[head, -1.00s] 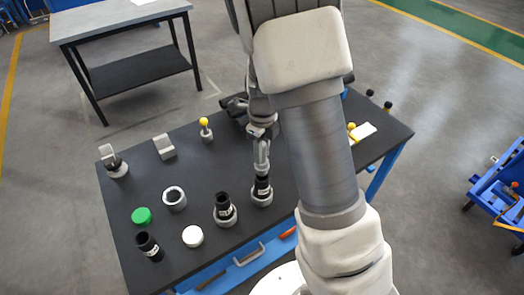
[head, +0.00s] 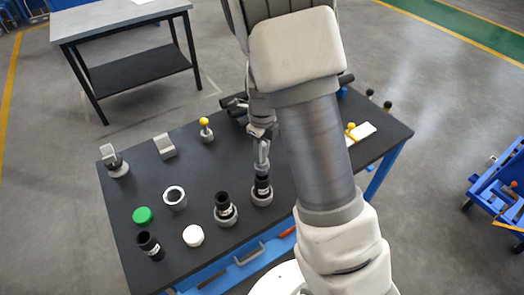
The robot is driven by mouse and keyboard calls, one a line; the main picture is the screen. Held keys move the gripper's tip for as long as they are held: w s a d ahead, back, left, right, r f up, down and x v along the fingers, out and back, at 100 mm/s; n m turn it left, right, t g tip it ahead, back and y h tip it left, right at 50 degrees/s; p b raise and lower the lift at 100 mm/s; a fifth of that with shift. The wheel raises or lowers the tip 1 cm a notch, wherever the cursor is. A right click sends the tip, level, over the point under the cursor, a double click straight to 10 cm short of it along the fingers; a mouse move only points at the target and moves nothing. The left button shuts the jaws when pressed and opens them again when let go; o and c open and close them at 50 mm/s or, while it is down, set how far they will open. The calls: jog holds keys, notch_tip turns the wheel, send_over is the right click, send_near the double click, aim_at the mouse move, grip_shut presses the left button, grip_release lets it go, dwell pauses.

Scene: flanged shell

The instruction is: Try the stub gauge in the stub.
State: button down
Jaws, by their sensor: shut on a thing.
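My gripper (head: 262,134) is at the middle of the dark table, pointing down and partly hidden by my arm. It is shut on a slim grey piece (head: 262,154), which I take to be the stub gauge. Below it a black cylinder with a white label (head: 262,187), seemingly the stub, stands upright in a grey ring (head: 263,199). The grey piece's lower end meets the cylinder's top; I cannot tell whether it is inside. A similar labelled black cylinder (head: 224,205) stands in a ring to the left.
My arm covers the table's right middle.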

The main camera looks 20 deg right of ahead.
jog(key=shift+f+b, duration=1.65)
jog(key=shift+f, duration=0.85)
dwell(0.3)
jog(key=shift+r, duration=0.15)
dwell(0.6)
jog(key=shift+r+p, duration=4.35)
jog(key=shift+r, duration=0.35)
